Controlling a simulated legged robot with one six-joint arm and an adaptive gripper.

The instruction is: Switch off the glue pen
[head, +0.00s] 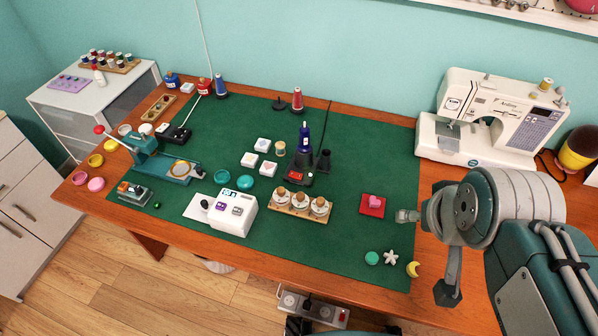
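The likely glue pen (304,138) is a dark blue upright tool in the middle of the green mat. It stands in a small black base (303,179) with a red lit patch on its front and a dark cord running back. Any switch on it is too small to make out. My gripper (428,254) is at the right of the table, well to the right of the pen and nearer the front edge. Its fingers are spread apart and hold nothing.
A wooden rack of corked jars (300,204) stands in front of the pen. A red block with a pink heart (373,204) lies between the rack and my gripper. A sewing machine (492,115) stands behind my arm.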

